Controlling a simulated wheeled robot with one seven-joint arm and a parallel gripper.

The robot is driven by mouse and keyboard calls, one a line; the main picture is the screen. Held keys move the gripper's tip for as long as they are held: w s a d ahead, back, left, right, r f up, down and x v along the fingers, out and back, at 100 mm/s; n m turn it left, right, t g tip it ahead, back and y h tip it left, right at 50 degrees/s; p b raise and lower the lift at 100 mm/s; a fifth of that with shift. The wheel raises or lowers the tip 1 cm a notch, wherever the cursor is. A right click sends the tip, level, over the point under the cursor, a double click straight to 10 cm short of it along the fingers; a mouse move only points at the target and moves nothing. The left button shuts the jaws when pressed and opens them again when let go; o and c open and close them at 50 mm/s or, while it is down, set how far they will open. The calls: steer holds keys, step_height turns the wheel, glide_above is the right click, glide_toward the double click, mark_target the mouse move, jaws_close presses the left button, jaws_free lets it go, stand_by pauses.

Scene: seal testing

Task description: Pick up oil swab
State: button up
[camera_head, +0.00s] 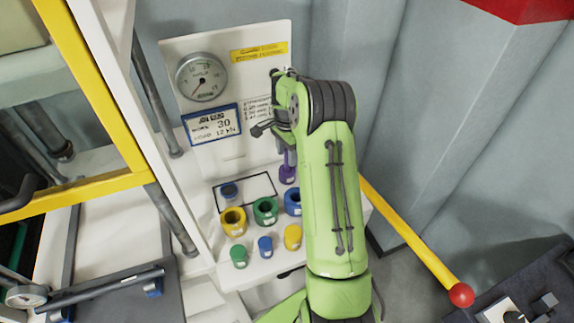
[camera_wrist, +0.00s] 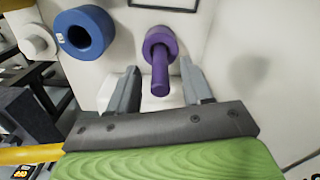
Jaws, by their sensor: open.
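A purple rod rising from a purple round collar (camera_wrist: 161,48) looks like the oil swab. In the wrist view its rod stands between the two grey fingers of my gripper (camera_wrist: 158,68). The gripper is open, with a gap on both sides of the rod and no visible contact. In the head view the purple piece (camera_head: 287,174) stands on the white shelf, just left of my green arm. My gripper is mostly hidden behind the arm there.
Yellow (camera_head: 233,222), green (camera_head: 265,211) and blue (camera_head: 292,202) rings stand close by on the white shelf (camera_head: 232,276), with smaller coloured pieces in front. A panel with a gauge (camera_head: 202,77) rises behind. A yellow bar with a red knob (camera_head: 461,295) lies to the right.

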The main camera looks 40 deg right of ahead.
mark_target(287, 160)
step_height(287, 160, down, 4)
steer(key=shift+r, duration=0.3)
jaws_close()
